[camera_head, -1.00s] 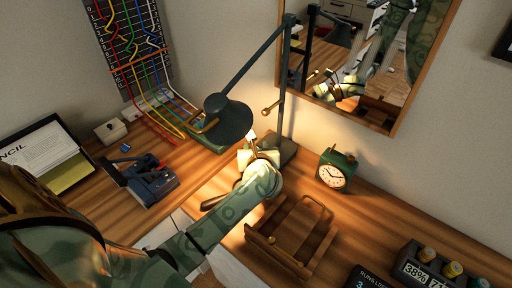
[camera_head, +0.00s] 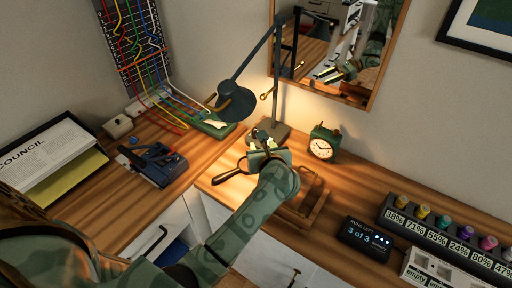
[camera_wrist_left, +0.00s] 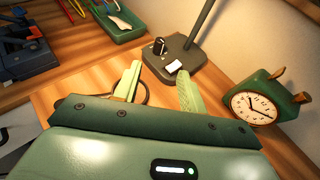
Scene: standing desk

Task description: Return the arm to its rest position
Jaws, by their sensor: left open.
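My left arm comes in from the left in the head view and reaches over the wooden desk (camera_head: 375,190). Its green gripper (camera_head: 264,146) is open, in front of the desk lamp's base (camera_head: 284,136). In the wrist view the two pale green fingers (camera_wrist_left: 158,80) stand apart with nothing held between them. A dark looped item (camera_head: 228,174) lies on the desk left of the gripper; its ring shows partly behind one finger in the wrist view. My right gripper is not in view.
A green alarm clock (camera_head: 322,145) stands right of the gripper. A wooden tray (camera_head: 314,204) is partly hidden by my forearm. The lamp's head (camera_head: 236,102) hangs left above the gripper. A mirror (camera_head: 375,75) is behind. A display (camera_head: 364,237) and bottle rack (camera_head: 450,238) stand right.

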